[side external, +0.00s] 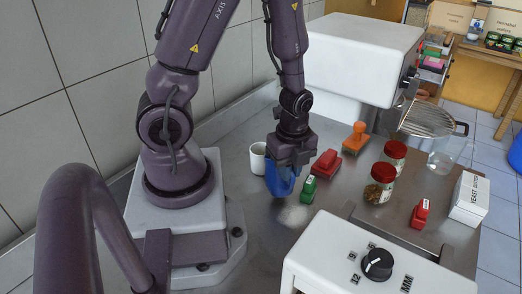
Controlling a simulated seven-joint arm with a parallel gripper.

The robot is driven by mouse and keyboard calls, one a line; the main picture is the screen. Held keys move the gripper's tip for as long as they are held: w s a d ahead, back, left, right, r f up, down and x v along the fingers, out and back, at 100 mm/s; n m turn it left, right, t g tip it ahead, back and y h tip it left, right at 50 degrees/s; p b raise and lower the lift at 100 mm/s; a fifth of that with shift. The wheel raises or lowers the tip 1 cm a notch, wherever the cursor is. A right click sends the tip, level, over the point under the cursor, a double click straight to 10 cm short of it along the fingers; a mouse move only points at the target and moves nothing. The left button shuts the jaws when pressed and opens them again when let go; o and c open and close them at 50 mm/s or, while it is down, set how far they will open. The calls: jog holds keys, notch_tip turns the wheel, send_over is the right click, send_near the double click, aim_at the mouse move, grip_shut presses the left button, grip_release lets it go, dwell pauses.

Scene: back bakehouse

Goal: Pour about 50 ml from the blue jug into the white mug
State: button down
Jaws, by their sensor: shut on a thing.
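The blue jug (280,183) is in my gripper (290,163), which is shut on its upper part. The jug looks close to upright, just above or on the steel worktop; I cannot tell which. The fingers hide its rim, and its contents do not show. The white mug (257,160) stands upright on the worktop just left of and behind the jug. The jug and gripper cover part of the mug's right side. The inside of the mug is too small to read.
Right of the jug are a green block (309,190), a red block (325,163) and an orange-handled item (354,140). Two red-lidded jars (379,184) stand further right, with a yeast box (469,198). A white machine with a dial (377,264) fills the front. Pale powder (292,215) lies before the jug.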

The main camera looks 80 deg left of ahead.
jog(key=shift+w+d+r+g+y, duration=0.1)
jog(key=shift+w+d+g+y, duration=0.1)
jog(key=shift+d+y, duration=0.4)
jog(key=shift+w+d+r+g+y, duration=0.1)
jog(key=shift+w+d+g+y, duration=0.1)
jog(key=shift+d+y, duration=0.45)
jog(key=shift+w+d+g+y, duration=0.1)
jog(key=shift+d+g+y, duration=0.1)
jog(key=shift+d+y, duration=0.4)
jog(key=shift+a, duration=0.1)
